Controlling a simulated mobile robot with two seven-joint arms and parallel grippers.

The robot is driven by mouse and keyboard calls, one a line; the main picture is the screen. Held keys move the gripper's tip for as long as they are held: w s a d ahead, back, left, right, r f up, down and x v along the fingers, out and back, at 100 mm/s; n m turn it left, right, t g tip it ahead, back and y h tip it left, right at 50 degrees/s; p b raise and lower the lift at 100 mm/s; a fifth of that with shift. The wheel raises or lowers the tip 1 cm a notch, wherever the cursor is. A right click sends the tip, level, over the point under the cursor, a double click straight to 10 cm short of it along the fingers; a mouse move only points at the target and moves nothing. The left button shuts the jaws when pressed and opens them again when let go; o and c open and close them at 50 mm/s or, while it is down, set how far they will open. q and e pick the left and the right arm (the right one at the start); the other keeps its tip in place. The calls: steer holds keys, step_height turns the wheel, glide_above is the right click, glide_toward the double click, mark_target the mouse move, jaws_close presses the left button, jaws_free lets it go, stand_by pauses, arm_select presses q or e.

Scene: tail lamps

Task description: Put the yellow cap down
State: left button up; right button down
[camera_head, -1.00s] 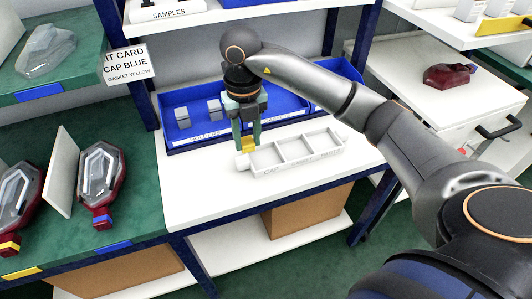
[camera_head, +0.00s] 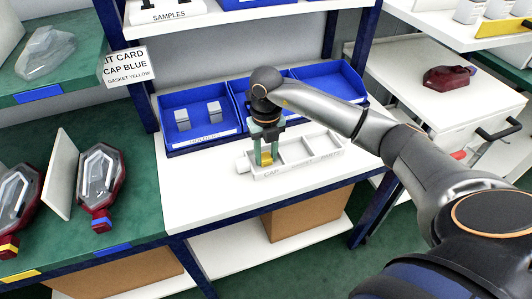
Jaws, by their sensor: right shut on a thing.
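The yellow cap (camera_head: 267,160) is between the fingertips of my right gripper (camera_head: 267,158). The gripper points down and is shut on the cap, at the left compartment of the white kit tray (camera_head: 295,167), the one above the word CAP. I cannot tell whether the cap touches the tray floor. The tray's other compartments look empty. My left gripper is not in view.
A card (camera_head: 124,67) reads CAP BLUE, GASKET YELLOW. Red lamps (camera_head: 97,180) lie on the green bench at left. The white table (camera_head: 200,195) is clear in front.

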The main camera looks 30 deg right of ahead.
mark_target(266, 158)
steer(key=shift+f, duration=0.1)
steer(key=c, duration=1)
jaws_free()
steer(key=o, duration=0.5)
step_height(266, 158, up, 12)
steer(key=shift+r+p, duration=0.15)
steer(key=shift+p, duration=0.15)
